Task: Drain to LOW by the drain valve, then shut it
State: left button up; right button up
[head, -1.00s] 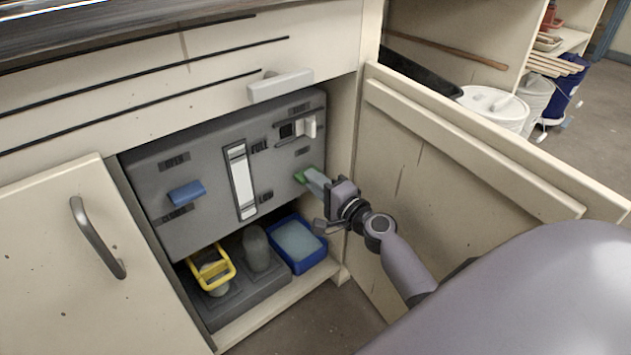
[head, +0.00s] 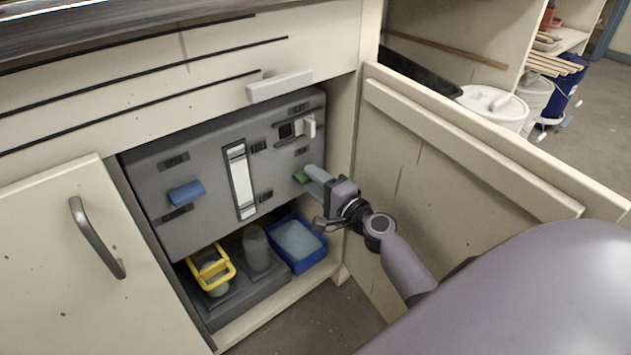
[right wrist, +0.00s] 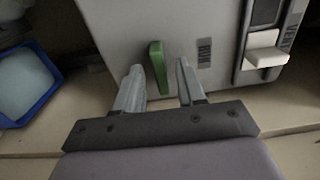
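The green drain valve lever (head: 301,177) is on the lower right of the grey panel (head: 215,215). In the right wrist view the lever (right wrist: 158,67) stands nearly upright, slightly tilted, between my right fingertips. My right gripper (head: 316,180) is open, with a finger on each side of the lever and gaps visible; it also shows in the right wrist view (right wrist: 157,85). The tall sight gauge (head: 242,182) looks mostly white, with small labels at its right; I cannot read its level surely. My left gripper is not in view.
A blue handle (head: 187,193) and a white slider (head: 309,126) are on the panel. Below stand a yellow-framed container (head: 231,273), a grey cylinder (head: 256,248) and a blue tray (head: 297,268) with pale contents. The open cabinet door (head: 440,160) is close to my right arm.

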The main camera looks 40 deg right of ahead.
jog(key=s, duration=0.7)
jog(key=shift+d, duration=0.3)
jog(key=shift+r, duration=0.1)
